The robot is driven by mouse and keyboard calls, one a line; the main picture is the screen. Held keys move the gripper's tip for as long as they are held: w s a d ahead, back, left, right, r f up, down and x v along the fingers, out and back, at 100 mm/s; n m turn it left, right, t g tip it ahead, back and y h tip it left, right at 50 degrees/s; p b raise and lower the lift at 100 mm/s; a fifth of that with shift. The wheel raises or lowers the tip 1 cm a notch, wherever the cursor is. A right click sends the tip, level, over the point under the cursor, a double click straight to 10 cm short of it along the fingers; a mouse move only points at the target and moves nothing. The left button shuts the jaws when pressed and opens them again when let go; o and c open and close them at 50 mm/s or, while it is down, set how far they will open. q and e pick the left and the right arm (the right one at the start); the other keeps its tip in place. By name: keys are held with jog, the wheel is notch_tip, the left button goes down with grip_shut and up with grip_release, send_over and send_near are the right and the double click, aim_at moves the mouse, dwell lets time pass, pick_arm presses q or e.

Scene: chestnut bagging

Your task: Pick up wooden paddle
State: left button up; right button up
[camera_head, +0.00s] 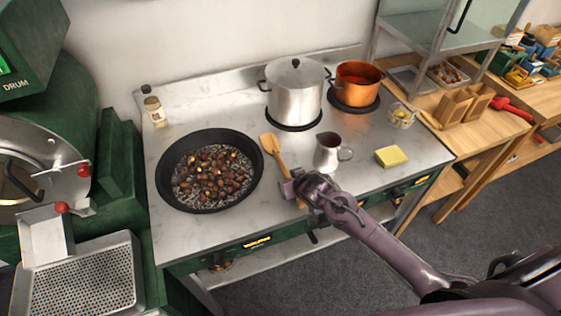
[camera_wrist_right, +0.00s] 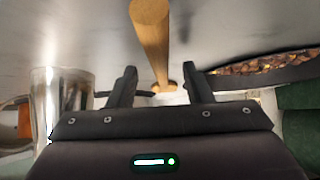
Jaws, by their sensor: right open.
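The wooden paddle (camera_head: 275,152) lies on the steel stove top between the black pan and the metal jug, with its flat head toward the back and its handle toward the front edge. My right gripper (camera_head: 292,188) is at the handle end and hides part of it. In the right wrist view the handle (camera_wrist_right: 152,38) runs lengthwise in line with the gap between the two spread fingers of my right gripper (camera_wrist_right: 160,84). The fingers are open, and I cannot tell how deep the handle sits between them. My left gripper is not in view.
The pan (camera_head: 163,185) with chestnuts stands left of the paddle. The jug (camera_head: 327,155) is close on its right, with a yellow sponge (camera_head: 391,156) beyond. A lidded pot (camera_head: 294,95) and a copper pot (camera_head: 357,86) stand behind. A bottle (camera_head: 154,108) is at the back left.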

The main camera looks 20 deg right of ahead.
jog(key=shift+w+f, duration=0.15)
jog(key=shift+f, duration=0.05)
jog(key=shift+c, duration=0.4)
grip_shut()
jog(key=shift+r, duration=0.1)
